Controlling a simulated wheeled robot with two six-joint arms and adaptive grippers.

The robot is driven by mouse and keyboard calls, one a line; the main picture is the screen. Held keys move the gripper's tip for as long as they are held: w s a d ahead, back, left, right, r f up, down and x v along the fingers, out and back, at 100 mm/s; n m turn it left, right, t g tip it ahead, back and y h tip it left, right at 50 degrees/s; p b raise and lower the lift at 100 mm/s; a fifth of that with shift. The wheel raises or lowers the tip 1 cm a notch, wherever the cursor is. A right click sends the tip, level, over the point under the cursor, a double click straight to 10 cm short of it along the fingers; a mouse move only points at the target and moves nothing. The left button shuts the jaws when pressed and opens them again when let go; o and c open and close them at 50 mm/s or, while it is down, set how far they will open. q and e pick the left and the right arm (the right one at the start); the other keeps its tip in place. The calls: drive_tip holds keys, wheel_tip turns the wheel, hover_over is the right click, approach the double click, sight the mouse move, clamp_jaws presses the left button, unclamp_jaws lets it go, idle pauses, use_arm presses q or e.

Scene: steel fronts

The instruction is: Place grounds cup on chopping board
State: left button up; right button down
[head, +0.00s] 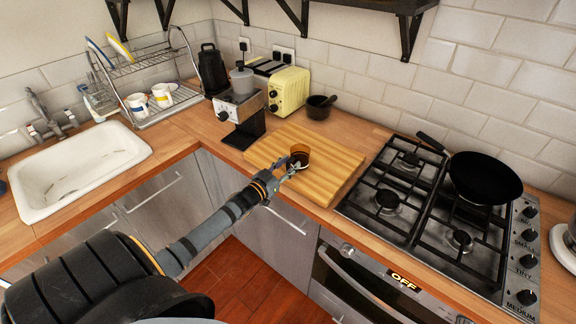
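The grounds cup (299,153), small with a dark inside and an orange-brown wall, shows at the middle of the chopping board (328,160). It looks upright. My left gripper (287,168) reaches in from the lower left, its fingers at the near left side of the cup, over the board's front part. The fingers overlap the cup's lower edge, so I cannot tell whether they grip it or only stand beside it. Whether the cup rests on the board or is slightly above it is also unclear. My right gripper is not in view.
The gas hob (398,208) with a black pan (484,178) is to the right. The board's right part is clear.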

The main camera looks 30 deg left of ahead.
use_arm(q)
drive_tip(key=shift+r, duration=0.1)
drive_tip(key=shift+s+r+p, duration=0.15)
drive_tip(key=shift+p, duration=0.15)
drive_tip(key=s+a+p, duration=0.1)
drive_tip(key=s+p, duration=0.3)
drive_tip(key=s, duration=0.7)
drive_tip(key=shift+s+p, duration=0.35)
drive_tip(key=shift+p, duration=0.05)
